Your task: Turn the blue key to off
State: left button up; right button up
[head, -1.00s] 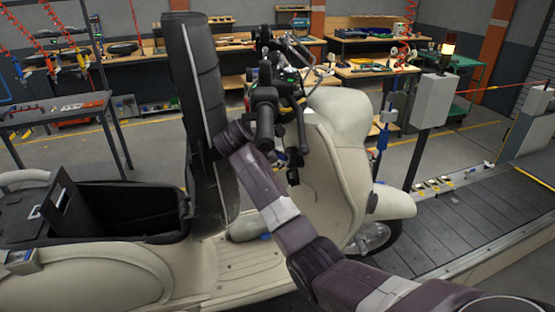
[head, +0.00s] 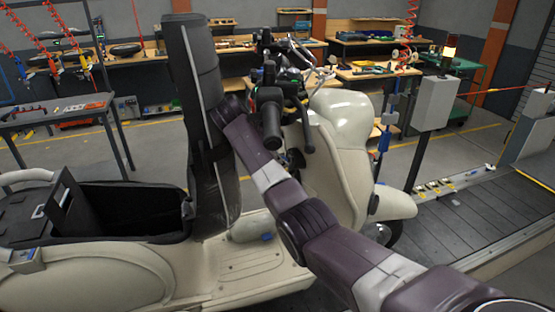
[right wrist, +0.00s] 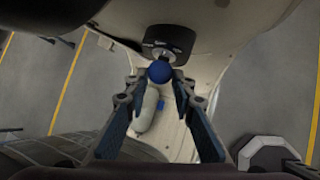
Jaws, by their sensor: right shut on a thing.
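The blue key shows in the right wrist view as a round blue head (right wrist: 159,70). It sits in a round metal lock on a black plate (right wrist: 168,38) on the cream scooter's front panel. My right gripper (right wrist: 159,83) has its two fingertips close on either side of the key head, shut on it. In the head view my right arm reaches in from the lower right across the cream scooter (head: 340,150). The key is hidden there, and how far it is turned cannot be told. My left gripper is not in view.
The black seat (head: 196,75) stands raised over an open storage bin (head: 130,238). The handlebar grip (head: 271,115) is close to my right arm. A grey post box (head: 433,103) and the slat conveyor (head: 460,225) are to the right. Workbenches line the back.

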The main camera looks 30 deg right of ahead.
jog(key=shift+d+r, duration=0.2)
jog(key=shift+r, duration=0.15)
jog(key=shift+w+d+n+g+y, duration=0.15)
jog(key=shift+n+g+y, duration=0.2)
jog(key=shift+g, duration=0.65)
jog(key=o, duration=0.6)
jog(key=shift+d, duration=0.1)
jog(key=o, duration=0.5)
jog(key=shift+c, duration=0.2)
jog(key=shift+w+r, duration=0.1)
jog(key=shift+w, duration=0.2)
